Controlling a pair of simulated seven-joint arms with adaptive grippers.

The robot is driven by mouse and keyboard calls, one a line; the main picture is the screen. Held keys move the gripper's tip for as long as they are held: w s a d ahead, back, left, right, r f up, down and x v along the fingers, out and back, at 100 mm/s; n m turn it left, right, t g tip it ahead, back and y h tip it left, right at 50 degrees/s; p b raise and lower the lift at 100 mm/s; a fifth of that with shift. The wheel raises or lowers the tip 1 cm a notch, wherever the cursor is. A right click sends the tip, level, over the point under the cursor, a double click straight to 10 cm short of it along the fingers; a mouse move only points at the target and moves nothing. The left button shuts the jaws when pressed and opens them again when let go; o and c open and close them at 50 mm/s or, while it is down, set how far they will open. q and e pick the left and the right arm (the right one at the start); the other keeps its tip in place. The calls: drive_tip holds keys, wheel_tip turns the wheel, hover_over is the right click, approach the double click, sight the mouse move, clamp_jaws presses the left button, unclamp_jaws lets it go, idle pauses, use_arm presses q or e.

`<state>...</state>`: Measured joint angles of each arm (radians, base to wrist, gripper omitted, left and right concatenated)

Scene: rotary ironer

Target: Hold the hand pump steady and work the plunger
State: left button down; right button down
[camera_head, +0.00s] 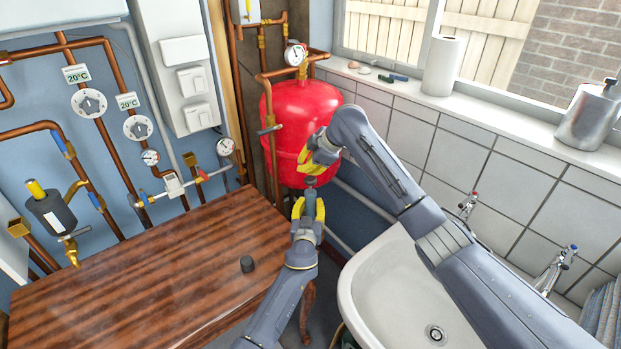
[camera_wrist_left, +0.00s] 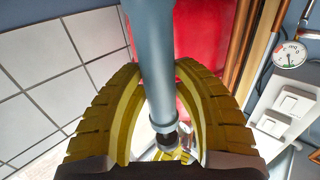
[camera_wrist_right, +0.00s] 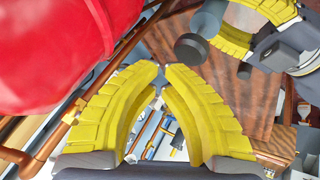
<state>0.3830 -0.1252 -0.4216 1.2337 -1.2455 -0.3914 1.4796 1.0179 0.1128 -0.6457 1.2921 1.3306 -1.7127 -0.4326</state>
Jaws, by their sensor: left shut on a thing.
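The hand pump is a slim grey tube (camera_wrist_left: 150,50) that runs between the fingers of my left gripper (camera_wrist_left: 157,90). My left gripper (camera_head: 309,212) is shut on it beside the table's right end. A dark round knob (camera_head: 310,182) tops the pump, just above the left fingers. It also shows in the right wrist view (camera_wrist_right: 190,47), beyond the fingertips. My right gripper (camera_head: 312,162) is above the knob and appears apart from it. In the right wrist view its fingertips (camera_wrist_right: 161,66) are close together with a narrow gap and nothing visible between them.
A red tank (camera_head: 295,110) stands close behind both grippers. A white sink (camera_head: 385,285) is at the right, under my right arm. Copper pipes and gauges line the wall.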

sight(306, 177)
drive_tip(key=shift+r, duration=0.1)
drive_tip(key=shift+r, duration=2.45)
drive_tip(key=r, duration=0.3)
drive_tip(key=shift+s+r, duration=0.25)
drive_tip(key=shift+r, duration=0.15)
drive_tip(key=shift+f, duration=0.15)
drive_tip(key=shift+f, duration=4.3)
